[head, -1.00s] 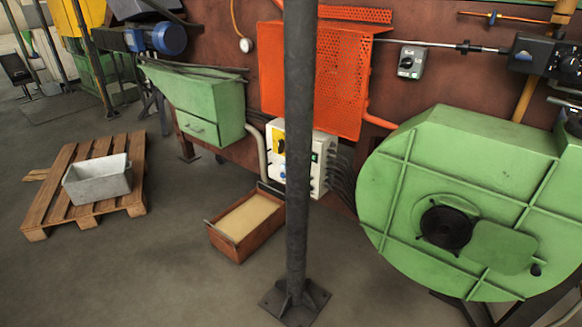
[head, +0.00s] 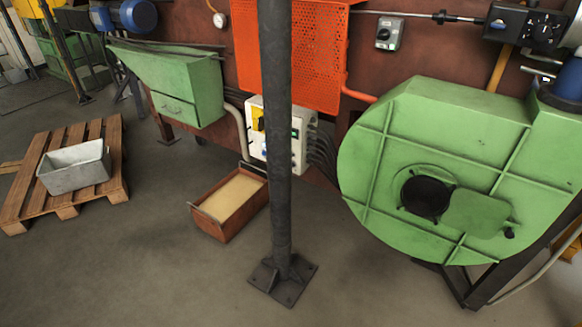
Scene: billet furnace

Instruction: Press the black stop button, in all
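A white control box (head: 302,150) is fixed low on the brown furnace wall, partly hidden behind a dark post. On its face I see a yellow patch with a dark switch (head: 258,118) left of the post and a small green element (head: 295,133) right of it. I cannot make out a black stop button there; part of the face is hidden. A small grey switch box (head: 389,33) with a dark knob is higher on the wall to the right. Neither of my grippers is in view.
The dark post (head: 275,180) with its floor plate stands in front of the control box. An open brown box (head: 208,222) of sandy material is on the floor beside it. A green blower housing (head: 385,150) is at right, a pallet (head: 35,195) with a grey tub (head: 75,180) at left.

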